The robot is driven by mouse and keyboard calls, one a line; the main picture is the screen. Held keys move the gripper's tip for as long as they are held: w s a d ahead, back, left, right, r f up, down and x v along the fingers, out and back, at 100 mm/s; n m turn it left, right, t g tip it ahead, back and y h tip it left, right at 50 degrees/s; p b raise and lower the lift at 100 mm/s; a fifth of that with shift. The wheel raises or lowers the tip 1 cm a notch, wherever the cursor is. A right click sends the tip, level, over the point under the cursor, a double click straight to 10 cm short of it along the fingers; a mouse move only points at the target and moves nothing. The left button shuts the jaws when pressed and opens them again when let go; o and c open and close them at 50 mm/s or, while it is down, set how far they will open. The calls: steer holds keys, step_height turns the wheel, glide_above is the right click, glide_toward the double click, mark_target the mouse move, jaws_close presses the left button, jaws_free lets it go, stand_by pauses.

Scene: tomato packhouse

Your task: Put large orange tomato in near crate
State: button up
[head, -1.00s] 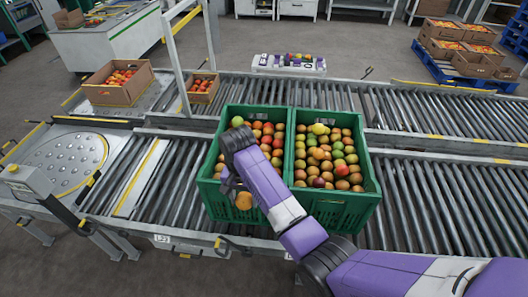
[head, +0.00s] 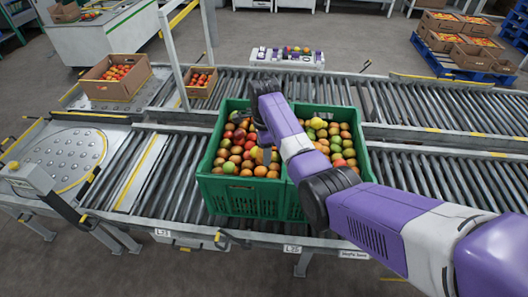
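Two green crates of mixed red, orange, yellow and green tomatoes stand side by side on the roller conveyor: a left one (head: 240,198) and a right one (head: 293,203). My gripper (head: 264,140) points down over the right part of the left crate, close to the tomatoes. My arm crosses above the right crate and hides part of it. The fingertips are small and partly hidden, so I cannot tell whether they hold anything. Several orange tomatoes lie in the left crate; I cannot tell which is the large one.
A second roller conveyor (head: 420,105) runs behind, with two cardboard boxes of tomatoes, a large one (head: 103,92) and a small one (head: 196,92), at left. A small white stand (head: 287,62) with coloured items is beyond it. Rollers (head: 185,175) left of the crates are empty.

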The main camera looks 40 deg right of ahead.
steer(key=shift+f+b, duration=3.2)
steer(key=shift+f, duration=1.7)
steer(key=shift+f+b, duration=0.35)
steer(key=shift+f, duration=0.2)
steer(key=o, duration=1)
steer(key=c, duration=0.3)
steer(key=shift+c, duration=0.2)
step_height(320, 180, up, 7)
steer(key=p, duration=0.7)
